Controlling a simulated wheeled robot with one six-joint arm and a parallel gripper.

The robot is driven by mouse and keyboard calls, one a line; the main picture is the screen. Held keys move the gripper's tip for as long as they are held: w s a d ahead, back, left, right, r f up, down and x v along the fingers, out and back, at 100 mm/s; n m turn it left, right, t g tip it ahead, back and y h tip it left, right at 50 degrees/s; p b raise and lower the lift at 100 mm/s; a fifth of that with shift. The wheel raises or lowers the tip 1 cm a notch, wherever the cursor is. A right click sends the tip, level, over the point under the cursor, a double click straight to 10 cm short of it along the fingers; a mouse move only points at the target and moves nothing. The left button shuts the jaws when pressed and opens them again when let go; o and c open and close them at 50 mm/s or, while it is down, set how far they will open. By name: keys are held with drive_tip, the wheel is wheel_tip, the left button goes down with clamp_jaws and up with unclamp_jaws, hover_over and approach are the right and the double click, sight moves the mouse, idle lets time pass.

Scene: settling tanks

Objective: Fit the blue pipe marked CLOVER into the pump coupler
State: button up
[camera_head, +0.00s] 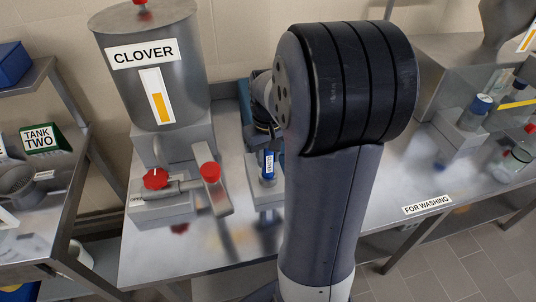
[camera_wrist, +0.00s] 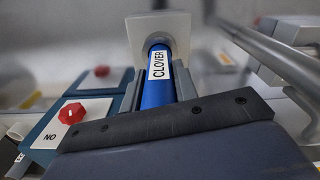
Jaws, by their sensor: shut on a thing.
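The blue pipe with a white CLOVER label (camera_wrist: 157,75) stands between my gripper's (camera_wrist: 158,92) dark fingers, which are shut on it. Its far end meets a round opening in a pale square block (camera_wrist: 178,24), which looks like the coupler. I cannot tell how deep the pipe sits in it. In the head view the pipe (camera_head: 268,165) shows upright beside my arm, over a grey block (camera_head: 265,196) on the steel bench. My arm hides much of the area around it, and the fingers are hard to make out there.
A steel tank marked CLOVER (camera_head: 152,84) stands left, with a red-knobbed valve (camera_head: 156,179) in front. A blue panel (camera_wrist: 112,84) with a red knob and a NO label lies left of the pipe. Bottles (camera_head: 474,112) and a FOR WASHING label (camera_head: 427,204) are right.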

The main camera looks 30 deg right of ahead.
drive_tip(key=shift+f, duration=0.2)
drive_tip(key=o, duration=1)
drive_tip(key=shift+r, duration=0.1)
drive_tip(key=shift+o, duration=0.2)
wheel_tip(320, 180, up, 12)
drive_tip(key=shift+r, duration=0.15)
